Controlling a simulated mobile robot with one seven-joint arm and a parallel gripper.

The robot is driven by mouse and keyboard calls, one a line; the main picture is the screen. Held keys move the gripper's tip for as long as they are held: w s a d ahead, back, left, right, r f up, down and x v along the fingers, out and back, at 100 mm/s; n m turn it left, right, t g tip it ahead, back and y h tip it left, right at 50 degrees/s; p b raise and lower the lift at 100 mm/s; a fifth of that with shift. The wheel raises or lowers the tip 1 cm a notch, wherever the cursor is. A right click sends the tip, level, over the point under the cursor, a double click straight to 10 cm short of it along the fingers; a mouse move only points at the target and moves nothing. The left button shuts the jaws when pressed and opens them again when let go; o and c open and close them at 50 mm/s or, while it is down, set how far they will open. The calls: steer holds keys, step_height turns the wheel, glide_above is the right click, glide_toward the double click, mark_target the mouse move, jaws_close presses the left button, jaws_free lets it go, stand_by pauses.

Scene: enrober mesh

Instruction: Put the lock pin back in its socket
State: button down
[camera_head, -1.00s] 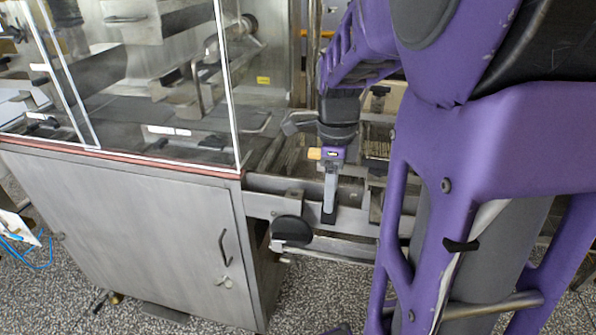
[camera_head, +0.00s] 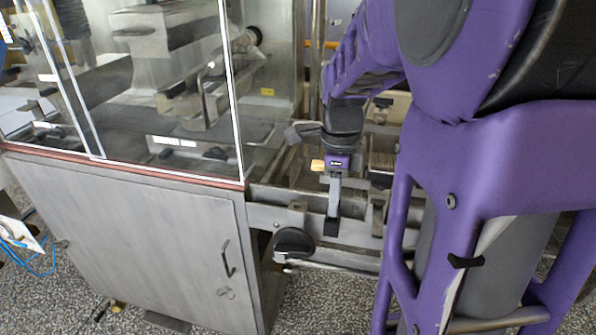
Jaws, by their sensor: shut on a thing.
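My gripper (camera_head: 332,226) points down at the front rail (camera_head: 360,225) of the conveyor frame, right of the steel cabinet. Its fingers are seen edge-on, with dark tips overlapping the rail in the picture. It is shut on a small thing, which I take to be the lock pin. The pin is hidden by the fingers or too small to make out. The socket cannot be made out either. I cannot tell whether the pin is in, above or beside it.
A round black knob (camera_head: 295,241) sits just left of and below my fingertips. The steel cabinet (camera_head: 130,235) with its glass guard (camera_head: 160,80) stands at left. Metal bars of the conveyor lie behind my gripper. My purple arm hides much of the right side.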

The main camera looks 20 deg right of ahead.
step_height(320, 180, up, 15)
steer(key=p, duration=0.7)
steer(key=shift+f+p, duration=0.15)
steer(key=shift+p, duration=0.25)
stand_by(0.3)
steer(key=shift+a+f, duration=0.1)
steer(key=shift+f, duration=0.05)
